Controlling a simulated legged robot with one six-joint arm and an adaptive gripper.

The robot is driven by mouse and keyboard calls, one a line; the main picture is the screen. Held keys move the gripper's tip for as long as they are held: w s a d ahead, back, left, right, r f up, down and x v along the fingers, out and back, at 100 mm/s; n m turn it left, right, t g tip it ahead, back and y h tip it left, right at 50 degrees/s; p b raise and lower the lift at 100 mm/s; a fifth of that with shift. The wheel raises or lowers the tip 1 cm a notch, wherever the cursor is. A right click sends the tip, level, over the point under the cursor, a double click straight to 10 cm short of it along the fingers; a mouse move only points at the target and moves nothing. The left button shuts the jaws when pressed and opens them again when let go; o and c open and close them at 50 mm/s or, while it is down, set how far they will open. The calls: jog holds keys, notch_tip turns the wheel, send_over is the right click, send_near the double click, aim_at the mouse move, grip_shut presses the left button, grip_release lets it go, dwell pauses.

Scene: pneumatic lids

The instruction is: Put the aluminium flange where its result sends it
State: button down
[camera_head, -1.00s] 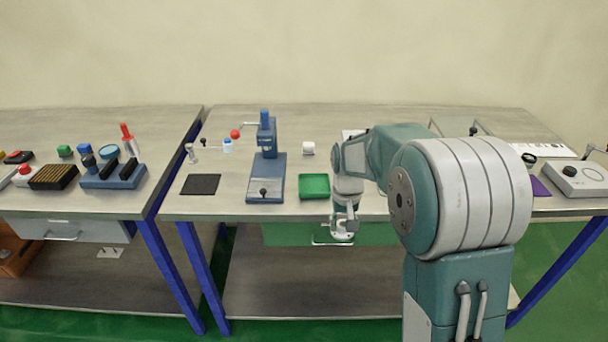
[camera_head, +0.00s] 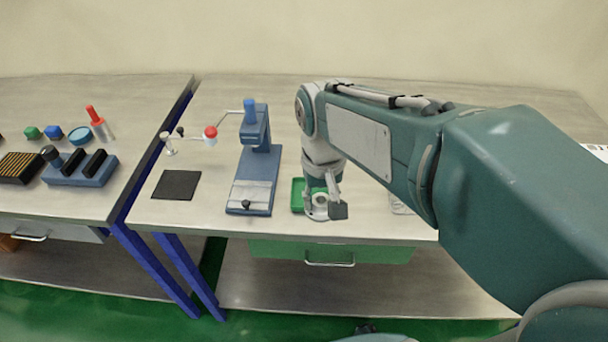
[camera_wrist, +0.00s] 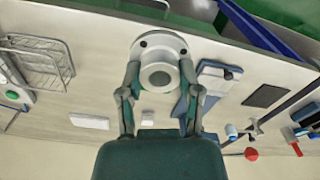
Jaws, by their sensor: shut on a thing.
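My gripper (camera_head: 322,198) is shut on the aluminium flange (camera_wrist: 145,44), a pale round disc with a raised hub and small holes. In the wrist view both fingers (camera_wrist: 158,72) grip the flange's sides. In the head view the flange (camera_head: 318,213) is held near the table's front edge, in front of the right part of the green tray (camera_head: 297,194). The tray is partly hidden by my gripper, and its visible part looks empty. I cannot tell the flange's height over the table.
A blue press (camera_head: 252,180) stands just left of the tray, with a red-knobbed lever (camera_head: 210,132) beside it. A black mat (camera_head: 176,185) lies further left. A wire basket (camera_wrist: 38,62) shows in the wrist view. A green drawer (camera_head: 375,252) is under the tabletop.

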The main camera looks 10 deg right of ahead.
jog(key=w+f, duration=0.3)
jog(key=w, duration=0.1)
jog(key=w+d+f, duration=0.1)
jog(key=w+f, duration=0.1)
jog(key=w, duration=0.2)
jog(key=w+d+f, duration=0.1)
jog(key=w+f, duration=0.2)
jog(key=w, duration=0.1)
jog(key=shift+w+f, duration=0.3)
jog(key=shift+f, duration=0.05)
jog(key=shift+w+a+f, duration=0.1)
jog(key=shift+w+f, duration=0.5)
jog(key=shift+f, duration=1.55)
jog(key=shift+f, duration=0.1)
jog(key=shift+c, duration=1.4)
grip_release()
